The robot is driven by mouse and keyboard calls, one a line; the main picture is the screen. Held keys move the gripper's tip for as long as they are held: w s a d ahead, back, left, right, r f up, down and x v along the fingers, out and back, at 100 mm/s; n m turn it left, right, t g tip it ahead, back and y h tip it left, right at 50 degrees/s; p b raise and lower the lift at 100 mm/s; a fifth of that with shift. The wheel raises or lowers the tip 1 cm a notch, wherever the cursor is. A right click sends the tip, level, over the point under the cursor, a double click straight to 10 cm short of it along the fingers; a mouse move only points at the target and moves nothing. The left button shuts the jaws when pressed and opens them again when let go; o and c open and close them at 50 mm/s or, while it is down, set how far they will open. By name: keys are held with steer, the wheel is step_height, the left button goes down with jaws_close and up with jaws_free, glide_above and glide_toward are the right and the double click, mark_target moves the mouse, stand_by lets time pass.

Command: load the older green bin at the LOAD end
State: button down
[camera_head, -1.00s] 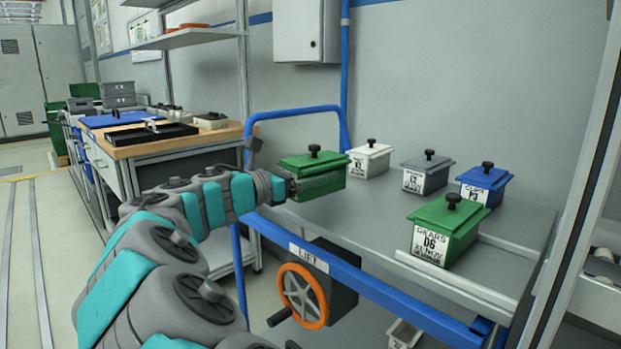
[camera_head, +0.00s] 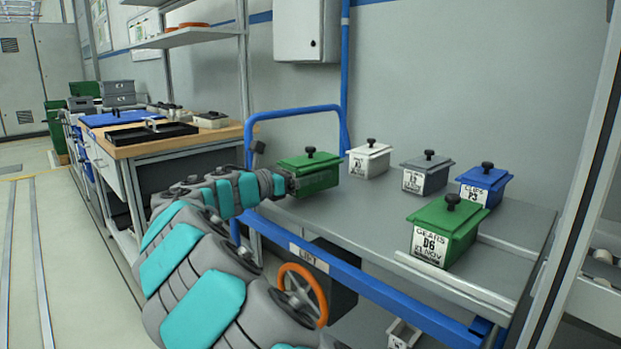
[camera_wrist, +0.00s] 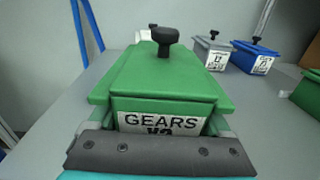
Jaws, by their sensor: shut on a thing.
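My gripper (camera_wrist: 160,150) is shut on a green lidded bin (camera_head: 312,178) with a black knob, at the left end of the grey table (camera_head: 340,222). In the wrist view this bin (camera_wrist: 170,82) fills the middle; its label reads GEARS, and the line below is partly hidden by my gripper. The bin looks level; I cannot tell whether its base touches the table. A second green bin (camera_head: 459,244) stands at the table's front right, labelled GEARS, D6, 21 NOV. It shows only as a part at the right edge of the wrist view (camera_wrist: 311,93).
A white bin (camera_head: 370,163), a grey bin (camera_head: 425,180) and a blue bin (camera_head: 488,190) stand along the back. A blue rail (camera_head: 380,290) edges the table, with an orange handwheel (camera_head: 318,300) below. The table's middle is clear.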

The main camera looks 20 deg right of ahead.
steer(key=shift+d+f+p, duration=0.1)
steer(key=shift+f+p, duration=0.1)
steer(key=shift+p, duration=0.5)
steer(key=shift+f, duration=0.5)
steer(key=shift+f, duration=0.1)
jaws_free()
steer(key=shift+f, duration=0.1)
steer(key=shift+f+b, duration=0.3)
steer(key=shift+b, duration=0.8)
